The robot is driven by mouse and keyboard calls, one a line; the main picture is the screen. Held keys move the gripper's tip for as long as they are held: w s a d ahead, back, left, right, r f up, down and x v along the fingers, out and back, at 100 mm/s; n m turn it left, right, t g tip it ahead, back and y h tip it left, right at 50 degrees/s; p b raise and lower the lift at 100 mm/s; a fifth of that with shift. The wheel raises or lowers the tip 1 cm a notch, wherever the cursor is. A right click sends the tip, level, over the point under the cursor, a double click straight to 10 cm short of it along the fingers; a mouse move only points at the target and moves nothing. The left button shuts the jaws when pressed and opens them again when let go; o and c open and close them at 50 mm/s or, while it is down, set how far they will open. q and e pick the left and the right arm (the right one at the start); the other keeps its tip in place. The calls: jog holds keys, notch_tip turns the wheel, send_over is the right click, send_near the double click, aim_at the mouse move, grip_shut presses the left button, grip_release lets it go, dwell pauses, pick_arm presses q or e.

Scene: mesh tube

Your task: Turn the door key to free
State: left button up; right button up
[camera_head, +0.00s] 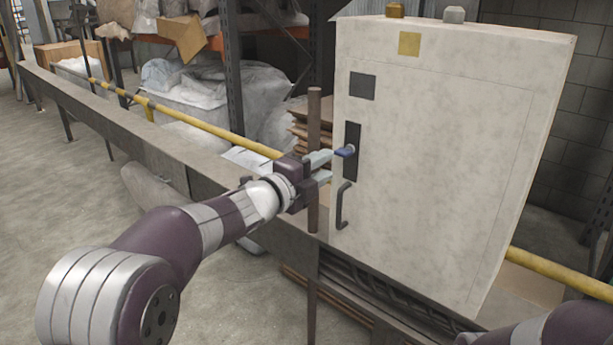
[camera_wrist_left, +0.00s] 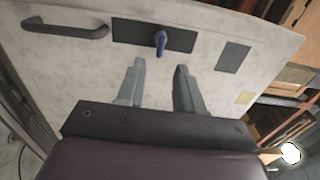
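The blue door key (camera_head: 345,151) sticks out of a dark lock plate (camera_head: 352,165) on the front of a pale cabinet (camera_head: 430,150). My left gripper (camera_head: 326,168) is just in front of the key, its two grey fingers pointing at the plate. In the left wrist view the key (camera_wrist_left: 160,42) stands beyond the fingertips, about midway between them, and the fingers (camera_wrist_left: 160,68) are apart with nothing between them. The key looks untouched. My right gripper is not in view; only part of my right arm shows at the lower right.
A dark handle (camera_head: 343,205) is below the lock plate, and also shows in the left wrist view (camera_wrist_left: 65,29). A brown upright post (camera_head: 314,120) stands close to my left gripper. A yellow rail (camera_head: 215,130) runs behind my arm. Shelving and wrapped goods fill the back left.

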pick_arm(q)
jog(key=v, duration=0.6)
jog(key=shift+w, duration=0.1)
jog(key=s+a+f+n+g+y, duration=0.35)
jog(key=a+f+n+y, duration=0.2)
jog(key=f+n, duration=0.35)
jog(key=s+a+f+n+g+y, duration=0.2)
jog(key=s+a+f+n+y, duration=0.3)
jog(key=f+n, duration=0.45)
jog(key=s+f+n+g, duration=0.3)
jog(key=s+f+g, duration=0.15)
jog(key=s, duration=0.45)
jog(key=s+f+n+g, duration=0.3)
jog(key=s+f+n, duration=0.15)
jog(key=s, duration=0.35)
notch_tip(320, 180, up, 25)
jog(key=p, duration=2.5)
jog(key=shift+s+a+f+m, duration=0.2)
jog(key=shift+s+a+m, duration=0.1)
jog(key=shift+s+m, duration=0.15)
